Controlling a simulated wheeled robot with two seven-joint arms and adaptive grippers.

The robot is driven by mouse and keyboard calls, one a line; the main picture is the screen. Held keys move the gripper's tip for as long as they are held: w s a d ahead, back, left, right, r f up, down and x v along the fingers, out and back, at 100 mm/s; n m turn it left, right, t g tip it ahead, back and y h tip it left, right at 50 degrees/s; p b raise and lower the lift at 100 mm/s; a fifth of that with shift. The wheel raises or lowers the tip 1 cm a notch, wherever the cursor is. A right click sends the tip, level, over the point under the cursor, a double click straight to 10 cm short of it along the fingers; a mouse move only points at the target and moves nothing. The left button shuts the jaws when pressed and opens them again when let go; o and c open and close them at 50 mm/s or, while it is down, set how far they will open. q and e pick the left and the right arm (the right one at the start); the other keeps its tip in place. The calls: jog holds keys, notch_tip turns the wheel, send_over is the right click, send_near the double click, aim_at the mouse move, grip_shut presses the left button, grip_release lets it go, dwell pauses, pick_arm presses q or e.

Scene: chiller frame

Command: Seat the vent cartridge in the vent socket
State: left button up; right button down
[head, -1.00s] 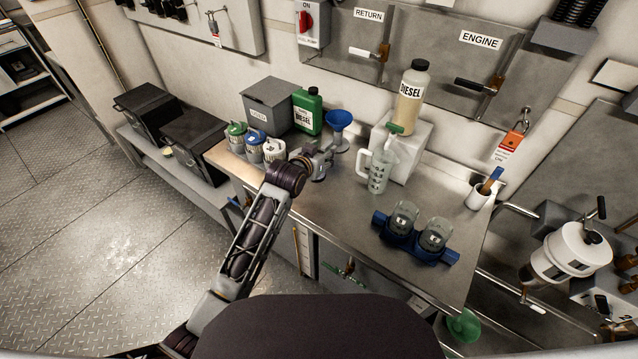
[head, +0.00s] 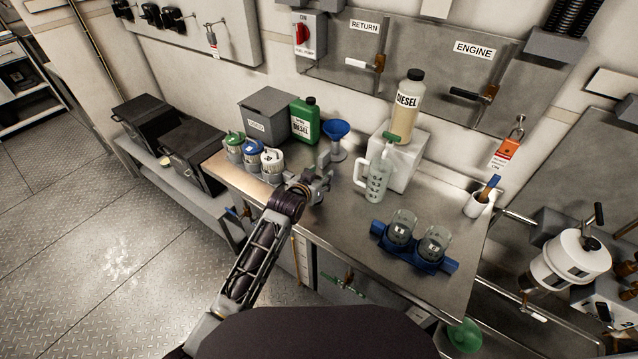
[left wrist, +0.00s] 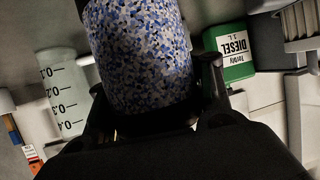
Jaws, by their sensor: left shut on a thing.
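A blue-and-white speckled cylinder (left wrist: 140,55), which looks like the vent cartridge, fills the top middle of the left wrist view. My left gripper (left wrist: 155,105) is shut on it, with a dark finger on each side. Its upper end is cut off by the frame. In the head view my left gripper (head: 318,183) is over the workbench, in front of the blue funnel (head: 336,130). The cartridge is too small and hidden to tell apart there. I cannot make out which fitting is the vent socket. My right gripper is not in view.
Several capped filters (head: 272,160) stand left of the gripper, near a green diesel can (head: 305,122). A measuring jug (head: 376,180) stands to the right. A blue twin-bowl unit (head: 415,246) lies at the bench's front right. The middle front of the bench is clear.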

pick_arm(q)
notch_tip(320, 180, down, 2)
jog(key=shift+f, duration=0.35)
jog(key=o, duration=1.3)
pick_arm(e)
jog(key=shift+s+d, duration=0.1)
